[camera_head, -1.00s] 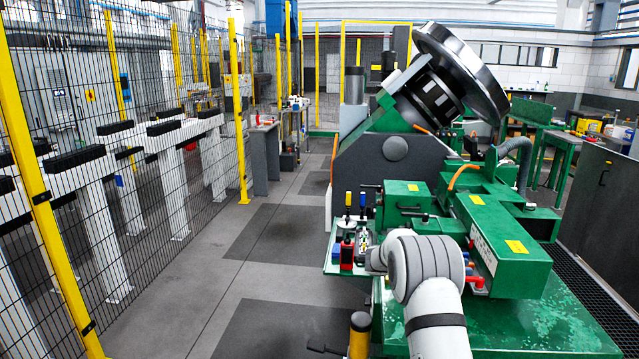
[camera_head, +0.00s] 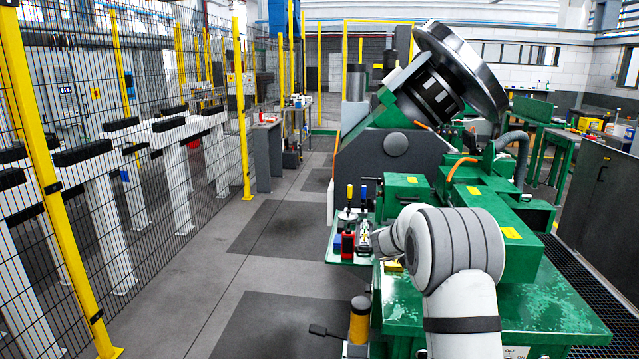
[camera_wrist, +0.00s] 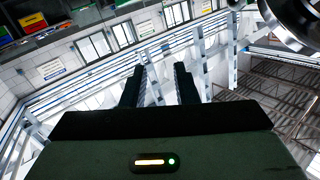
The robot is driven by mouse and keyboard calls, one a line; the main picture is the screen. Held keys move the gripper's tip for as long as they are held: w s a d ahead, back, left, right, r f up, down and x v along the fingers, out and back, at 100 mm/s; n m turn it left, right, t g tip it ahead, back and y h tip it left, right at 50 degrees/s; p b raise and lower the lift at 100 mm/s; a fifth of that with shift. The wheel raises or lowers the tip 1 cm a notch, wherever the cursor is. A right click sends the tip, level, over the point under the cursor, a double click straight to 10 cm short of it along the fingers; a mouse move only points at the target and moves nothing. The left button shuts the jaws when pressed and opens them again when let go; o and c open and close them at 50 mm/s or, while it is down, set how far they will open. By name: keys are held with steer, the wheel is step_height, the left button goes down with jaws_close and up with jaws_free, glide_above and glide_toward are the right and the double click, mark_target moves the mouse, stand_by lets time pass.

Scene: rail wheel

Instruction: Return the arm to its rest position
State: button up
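My white and grey arm (camera_head: 460,270) rises from the bottom right of the head view, bent at a ribbed joint in front of the green machine (camera_head: 475,220). My gripper is hidden behind the arm there. In the wrist view my gripper (camera_wrist: 160,72) shows two dark fingers standing apart with nothing between them. Beyond the fingers that view shows windows, white beams and the ceiling structure, so the wrist camera is tilted upward.
A large metal wheel (camera_head: 462,72) sits tilted on the machine. A green side shelf (camera_head: 345,255) with small tools and bottles lies just left of the arm. A yellow-posted mesh fence (camera_head: 40,170) stands at the left. The grey floor (camera_head: 225,270) between is clear.

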steer(key=s+a+r+n+t+y+b, duration=0.1)
steer(key=s+a+n+t+y+b, duration=0.1)
steer(key=a+n+t+y, duration=0.35)
steer(key=s+a+r+n+t+y+b, duration=0.1)
steer(key=s+a+r+n+t+y, duration=0.1)
steer(key=a+n+y, duration=0.35)
steer(key=s+a+f+n+g+y+b, duration=0.2)
steer(key=s+a+f+g+y, duration=0.3)
steer(key=s+a, duration=0.65)
steer(key=s+d+f+n+g+b, duration=0.1)
steer(key=s+f+g, duration=0.2)
steer(key=s, duration=1)
steer(key=s+d+f+n+g+b, duration=0.1)
steer(key=s+f+g, duration=0.3)
steer(key=s+f, duration=0.4)
steer(key=s+d, duration=0.1)
steer(key=s, duration=0.5)
steer(key=shift+f, duration=0.15)
